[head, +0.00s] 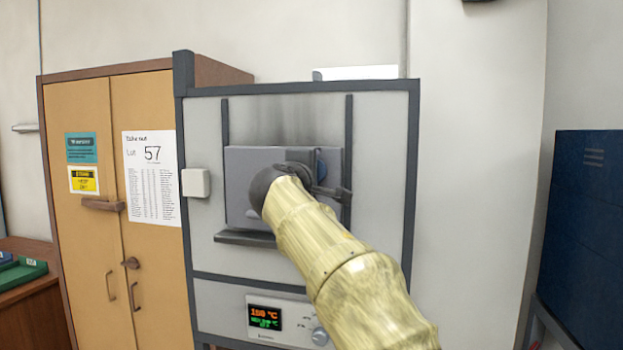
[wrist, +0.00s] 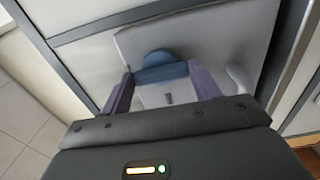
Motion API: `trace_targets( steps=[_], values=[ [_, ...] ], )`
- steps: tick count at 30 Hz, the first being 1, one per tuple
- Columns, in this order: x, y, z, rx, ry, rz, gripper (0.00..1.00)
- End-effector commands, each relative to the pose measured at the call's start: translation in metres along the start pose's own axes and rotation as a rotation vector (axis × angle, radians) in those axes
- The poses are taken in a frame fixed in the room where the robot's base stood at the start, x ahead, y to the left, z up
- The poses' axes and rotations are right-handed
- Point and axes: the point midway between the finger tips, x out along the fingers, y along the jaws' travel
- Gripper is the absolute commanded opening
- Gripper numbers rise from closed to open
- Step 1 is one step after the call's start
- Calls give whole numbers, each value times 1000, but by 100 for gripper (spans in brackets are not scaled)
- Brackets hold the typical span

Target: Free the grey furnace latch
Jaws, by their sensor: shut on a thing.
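The grey furnace (head: 395,190) stands in the middle of the head view, with its grey door (head: 245,185) flat in the front frame. In the head view my arm comes from the lower right and hides much of the gripper and the latch.
A lit display (head: 265,317) and a knob (head: 320,336) are below the door. A tan cupboard (head: 85,225) stands close on the left, with a paper list (head: 152,190). A dark blue cabinet (head: 585,220) is at the right. A pale curved handle (wrist: 240,78) shows right of the fingers.

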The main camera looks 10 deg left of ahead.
Motion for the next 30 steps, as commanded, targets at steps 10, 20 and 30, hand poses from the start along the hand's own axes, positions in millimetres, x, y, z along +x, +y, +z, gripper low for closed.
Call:
trace_targets(
  steps=[10, 20, 30],
  values=[
    [0, -2, 0, 6, -2, -4, 39],
    [0, -1, 0, 5, -1, -2, 84],
    [-22, -3, -1, 4, 2, 0, 84]
  ],
)
